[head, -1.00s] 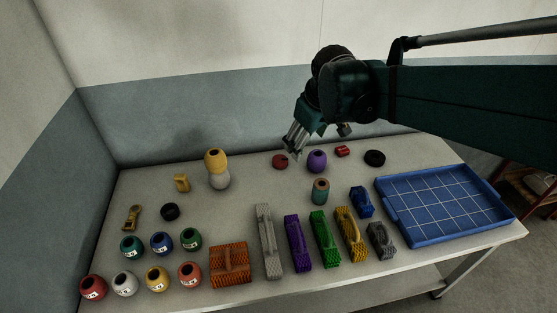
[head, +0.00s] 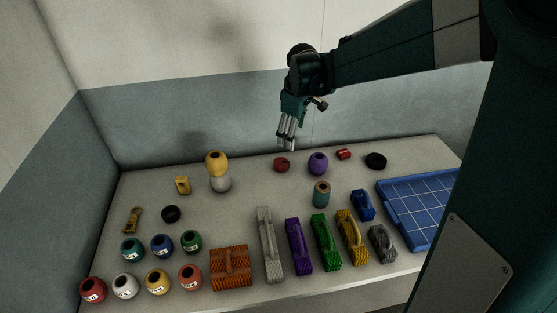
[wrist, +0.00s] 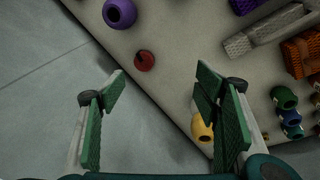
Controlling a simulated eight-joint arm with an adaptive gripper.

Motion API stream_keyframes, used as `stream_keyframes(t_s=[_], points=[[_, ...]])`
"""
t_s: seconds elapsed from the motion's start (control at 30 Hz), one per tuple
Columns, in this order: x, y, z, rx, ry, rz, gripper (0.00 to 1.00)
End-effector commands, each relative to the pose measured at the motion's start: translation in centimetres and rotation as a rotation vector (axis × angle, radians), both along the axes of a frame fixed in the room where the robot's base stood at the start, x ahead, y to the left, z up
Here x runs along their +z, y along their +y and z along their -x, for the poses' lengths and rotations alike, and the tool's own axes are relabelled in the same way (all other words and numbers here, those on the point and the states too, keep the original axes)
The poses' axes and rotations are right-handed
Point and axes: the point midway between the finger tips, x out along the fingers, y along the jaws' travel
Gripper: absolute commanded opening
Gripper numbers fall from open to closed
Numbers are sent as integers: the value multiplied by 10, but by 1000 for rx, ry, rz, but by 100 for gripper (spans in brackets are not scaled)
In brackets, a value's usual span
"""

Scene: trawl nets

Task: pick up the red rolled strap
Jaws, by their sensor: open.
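The red rolled strap (head: 281,164) looks like a small flat red coil lying near the back edge of the table. In the wrist view the red coil (wrist: 144,61) shows a dark spot and a short tail, beyond the fingertips and between them in the picture. My gripper (head: 287,145) points down above the back edge, apart from the strap. In the wrist view my gripper (wrist: 162,85) has its fingers spread wide with nothing between them.
A purple ball-like thing (head: 318,163) stands just right of the strap. A small red item (head: 344,154) and a black ring (head: 376,161) lie farther right. A blue tray (head: 447,184) is at the right.

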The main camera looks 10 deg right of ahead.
Motion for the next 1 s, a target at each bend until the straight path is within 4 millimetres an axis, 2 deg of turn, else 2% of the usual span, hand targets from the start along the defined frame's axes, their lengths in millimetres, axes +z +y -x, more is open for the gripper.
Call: stream_keyframes(t_s=[0.1, 0.47, 1.0], points=[[-15, 1, -19, 43, 20, 10, 62], [-65, 5, -69, 179, 82, 34, 62], [-159, 11, -132, 386, 172, 54, 62]])
